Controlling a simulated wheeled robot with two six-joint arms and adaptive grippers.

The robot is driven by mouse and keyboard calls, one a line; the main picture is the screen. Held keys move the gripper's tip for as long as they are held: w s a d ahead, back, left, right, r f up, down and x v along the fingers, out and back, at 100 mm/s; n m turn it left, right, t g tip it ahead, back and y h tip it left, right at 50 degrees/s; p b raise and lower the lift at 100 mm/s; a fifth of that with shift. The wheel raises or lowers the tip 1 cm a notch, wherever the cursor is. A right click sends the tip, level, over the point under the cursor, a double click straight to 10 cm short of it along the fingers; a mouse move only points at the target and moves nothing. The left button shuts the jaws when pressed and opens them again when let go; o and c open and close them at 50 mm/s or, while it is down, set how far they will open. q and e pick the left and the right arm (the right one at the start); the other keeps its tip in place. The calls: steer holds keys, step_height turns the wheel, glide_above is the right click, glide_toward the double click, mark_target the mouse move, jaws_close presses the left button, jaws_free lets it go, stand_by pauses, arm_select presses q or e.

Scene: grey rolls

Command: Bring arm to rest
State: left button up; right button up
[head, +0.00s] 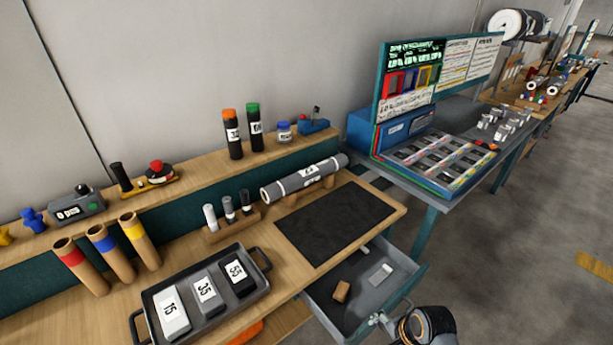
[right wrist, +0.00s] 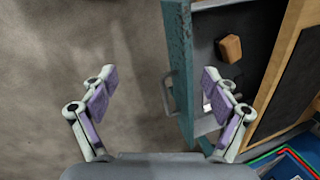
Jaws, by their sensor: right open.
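My right gripper (right wrist: 158,76) is open and empty in the right wrist view, its two purple-padded fingers spread wide. The metal handle (right wrist: 166,92) of the drawer appears between the fingers there; I cannot tell how far off it is. In the head view my right arm comes in at the bottom right, by the front of the pulled-out grey drawer (head: 329,303). The drawer holds a brown block (head: 341,291) and a light grey block (head: 381,273). My left gripper is in neither view.
A dark mat (head: 335,224) lies on the wooden bench beside a grey roll (head: 304,178) on supports. A tray (head: 262,283) holds three numbered blocks. A second table with a sign board (head: 437,70) stands to the right. Open floor (head: 520,260) lies right of the drawer.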

steer(key=s+d+r+n+t+h, duration=0.1)
steer(key=s+d+r+n+h, duration=0.45)
steer(key=n, duration=0.85)
steer(key=s+d+f+g+y, duration=0.1)
steer(key=s+f, duration=0.1)
steer(key=f, duration=1.1)
steer(key=s+f+y, duration=0.2)
steer(key=s+f, duration=0.1)
steer(key=f, duration=1.1)
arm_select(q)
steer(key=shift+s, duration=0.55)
arm_select(e)
steer(key=s+d+f+m+g, duration=0.1)
steer(key=s+f, duration=1.2)
steer(key=s, duration=0.4)
steer(key=shift+d+f, duration=0.2)
steer(key=shift+f, duration=0.15)
